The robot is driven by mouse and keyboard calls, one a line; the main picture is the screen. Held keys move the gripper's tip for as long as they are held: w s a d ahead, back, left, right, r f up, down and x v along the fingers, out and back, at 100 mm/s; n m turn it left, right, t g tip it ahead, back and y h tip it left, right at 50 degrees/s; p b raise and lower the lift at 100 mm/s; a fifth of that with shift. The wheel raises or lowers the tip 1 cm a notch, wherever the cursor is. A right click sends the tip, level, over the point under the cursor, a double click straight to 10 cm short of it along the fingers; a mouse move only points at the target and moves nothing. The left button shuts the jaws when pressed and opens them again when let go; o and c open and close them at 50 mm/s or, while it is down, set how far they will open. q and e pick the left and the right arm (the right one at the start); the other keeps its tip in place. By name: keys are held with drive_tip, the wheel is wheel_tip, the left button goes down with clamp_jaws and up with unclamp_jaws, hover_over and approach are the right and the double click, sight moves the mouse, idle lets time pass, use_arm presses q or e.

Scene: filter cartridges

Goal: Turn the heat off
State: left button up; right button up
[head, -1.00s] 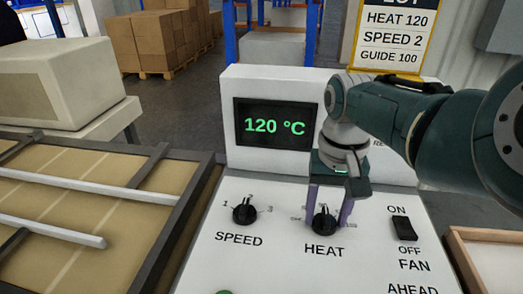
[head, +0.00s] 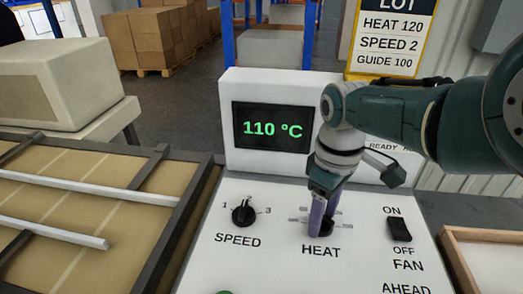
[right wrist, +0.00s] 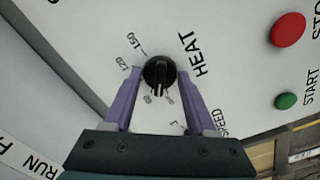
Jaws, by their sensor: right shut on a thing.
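The black HEAT knob (head: 327,228) sits on the white control panel (head: 275,260), partly hidden behind my purple fingers in the head view. In the right wrist view the knob (right wrist: 159,72) lies between the two fingertips, with dial numbers around it. My right gripper (head: 320,222) is shut on the knob and turned at an angle; it also shows in the right wrist view (right wrist: 160,80). The green display (head: 272,127) reads 110 °C. My left gripper is out of view.
The SPEED knob (head: 243,214) is left of the HEAT knob and points near 2. A black FAN switch (head: 399,229) is to the right. The right wrist view shows a red button (right wrist: 288,29) and a green START button (right wrist: 286,101). A conveyor frame (head: 185,215) runs along the left.

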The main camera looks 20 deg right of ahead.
drive_tip(key=n, duration=0.3)
drive_tip(key=shift+n, duration=0.8)
drive_tip(key=o, duration=1.4)
drive_tip(key=shift+c, duration=0.2)
drive_tip(key=shift+r, duration=0.1)
wheel_tip(320, 180, up, 9)
drive_tip(key=p, duration=0.7)
drive_tip(key=shift+r, duration=0.4)
